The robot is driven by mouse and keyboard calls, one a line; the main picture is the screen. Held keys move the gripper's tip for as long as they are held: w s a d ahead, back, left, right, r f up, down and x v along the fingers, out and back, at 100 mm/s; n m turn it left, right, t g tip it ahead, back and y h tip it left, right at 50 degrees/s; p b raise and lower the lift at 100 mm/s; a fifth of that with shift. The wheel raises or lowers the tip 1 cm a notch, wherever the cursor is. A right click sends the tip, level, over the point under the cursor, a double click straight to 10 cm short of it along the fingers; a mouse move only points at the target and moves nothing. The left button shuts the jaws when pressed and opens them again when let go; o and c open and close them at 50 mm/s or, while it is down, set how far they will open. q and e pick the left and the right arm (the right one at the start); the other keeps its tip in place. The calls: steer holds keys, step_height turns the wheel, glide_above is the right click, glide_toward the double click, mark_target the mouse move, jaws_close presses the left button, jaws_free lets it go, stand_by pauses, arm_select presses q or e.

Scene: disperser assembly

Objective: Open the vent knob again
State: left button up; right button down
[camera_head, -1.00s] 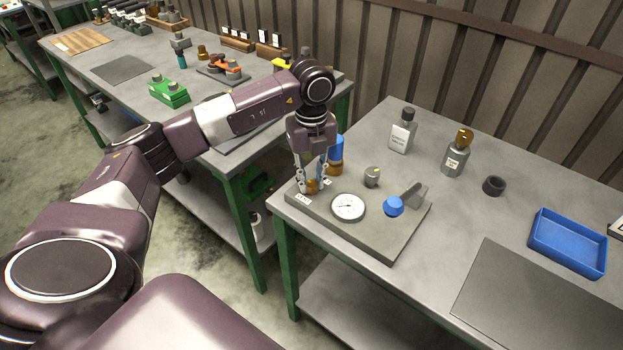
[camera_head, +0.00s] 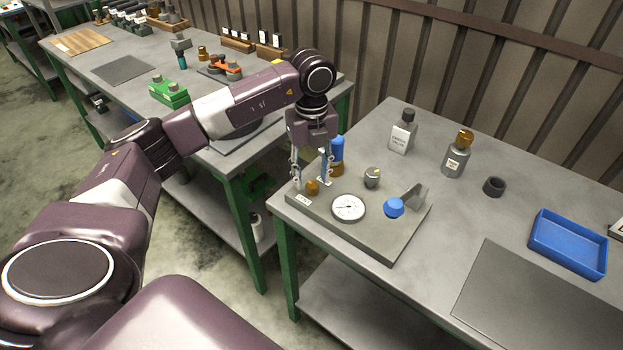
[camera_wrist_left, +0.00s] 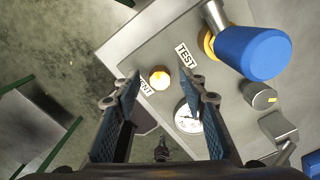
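The vent knob (camera_head: 312,187) is a small brass knob at the left corner of the grey panel (camera_head: 390,240). In the left wrist view the brass knob (camera_wrist_left: 160,79) shows between the fingertips, beside a label reading "VENT" (camera_wrist_left: 146,88). My left gripper (camera_head: 310,172) points down over the knob with its two fingers spread, one on each side. Gaps show between the knob and both fingers, and it holds nothing. My right gripper is not in view.
The panel also bears a dial gauge (camera_head: 348,207), a grey knob (camera_head: 372,177), a blue knob (camera_head: 394,207) and a tall blue handle (camera_head: 337,149) close behind the gripper. Bottles (camera_head: 403,135) and a blue tray (camera_head: 568,243) stand farther right.

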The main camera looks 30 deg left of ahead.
mark_target(311, 183)
arm_select(q)
step_height(311, 183, up, 10)
stand_by(0.3)
stand_by(0.5)
